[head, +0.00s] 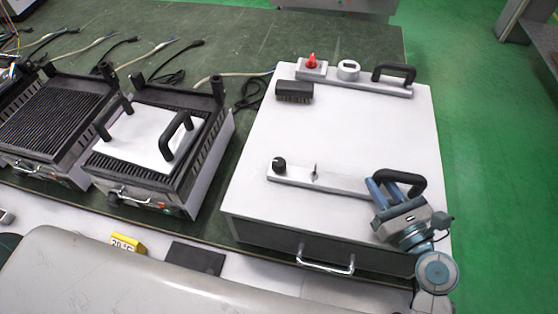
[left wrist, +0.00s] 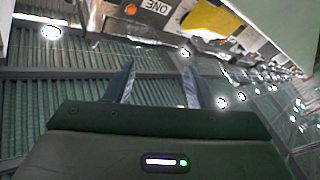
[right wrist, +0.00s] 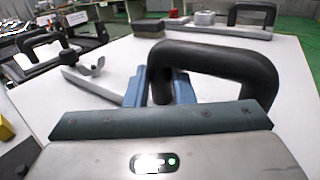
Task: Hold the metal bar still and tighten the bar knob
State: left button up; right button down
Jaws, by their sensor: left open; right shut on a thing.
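The light metal bar (head: 340,181) lies across the front part of a white plate. A black round knob (head: 279,164) stands at its left end, and a small wing-shaped knob (head: 315,171) stands further right. I cannot tell which is the bar knob. A black arched handle (head: 411,181) rises at the bar's right end. My right gripper (head: 380,188) is shut on this handle's near leg, which shows in the right wrist view (right wrist: 160,85), where the wing-shaped knob (right wrist: 92,66) is also visible. My left gripper (left wrist: 158,85) is open and empty, outside the head view.
A dark brush-like block (head: 294,91) lies nearby. Grills (head: 155,147) stand left. The plate's middle (head: 350,125) is clear.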

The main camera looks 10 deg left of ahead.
pick_arm(q)
jog(key=w+d+r+n+t+h, duration=0.2)
jog(key=w+d+r+n+h, duration=0.15)
jog(key=w+r, duration=0.8)
jog(key=w+d+r+n+t+h, duration=0.15)
jog(key=w+d+r, duration=0.25)
jog(key=w+r, duration=0.75)
jog(key=n+g+h, duration=0.3)
jog(key=n+h, duration=0.4)
jog(key=h, duration=0.8)
send_near(279, 161)
jog(key=w+a+r, duration=0.1)
jog(key=a+r, duration=0.1)
jog(key=a, duration=0.1)
jog(key=w+a+r, duration=0.1)
jog(key=shift+w+a+r, duration=0.1)
jog(key=shift+w+a, duration=0.25)
jog(key=s+n+g+h, duration=0.1)
jog(key=d+f+n+g+h, duration=0.1)
jog(key=g+h, duration=0.1)
jog(key=shift+s+f, duration=0.3)
jog(key=shift+s, duration=0.1)
jog(key=shift+s+f+n+g+h, duration=0.25)
jog(key=shift+f+n+g+h, duration=0.3)
jog(key=shift+g, duration=0.1)
jog(key=shift+x, duration=5.95)
jog(key=shift+a+f, duration=0.1)
jog(key=c, duration=1)
